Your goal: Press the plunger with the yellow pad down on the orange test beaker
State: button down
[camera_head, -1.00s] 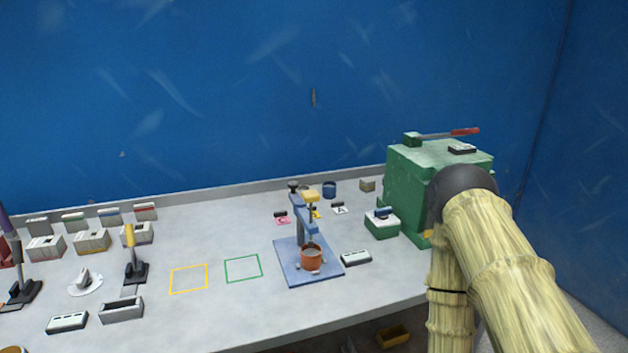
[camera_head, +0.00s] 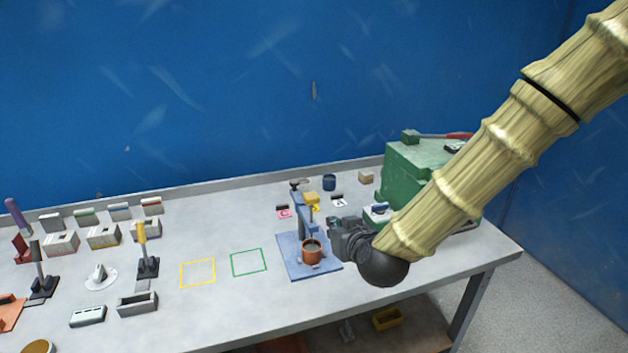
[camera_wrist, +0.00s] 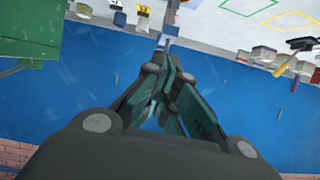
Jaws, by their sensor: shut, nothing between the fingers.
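The yellow pad (camera_head: 311,198) is at the top of the plunger, above the orange test beaker (camera_head: 312,257). The beaker stands upright on the base plate, under the press arm. My gripper (camera_head: 337,238) is shut and empty, just right of the press and lower than the yellow pad. In the wrist view its closed fingers (camera_wrist: 162,58) point toward a blue upright part. I cannot make out the beaker there.
A green machine (camera_head: 405,168) with a red-handled lever stands at the right, partly behind my arm. Yellow (camera_head: 198,273) and green (camera_head: 249,263) outlines mark clear tabletop to the left. Levers and boxes fill the far left.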

notch_tip(320, 180, up, 11)
jog(key=w+a+t, duration=0.1)
jog(key=shift+w+a+n+t+y+p, duration=0.3)
jog(key=shift+a+t+p, duration=0.05)
jog(key=shift+t, duration=0.05)
jog(key=p, duration=0.4)
send_over(314, 199)
notch_tip(314, 199, down, 2)
jog(key=shift+w+f, duration=0.1)
jog(key=shift+f, duration=0.25)
jog(key=shift+d+f+p, duration=0.1)
jog(key=shift+f+p, duration=0.65)
jog(key=shift+f, duration=1.05)
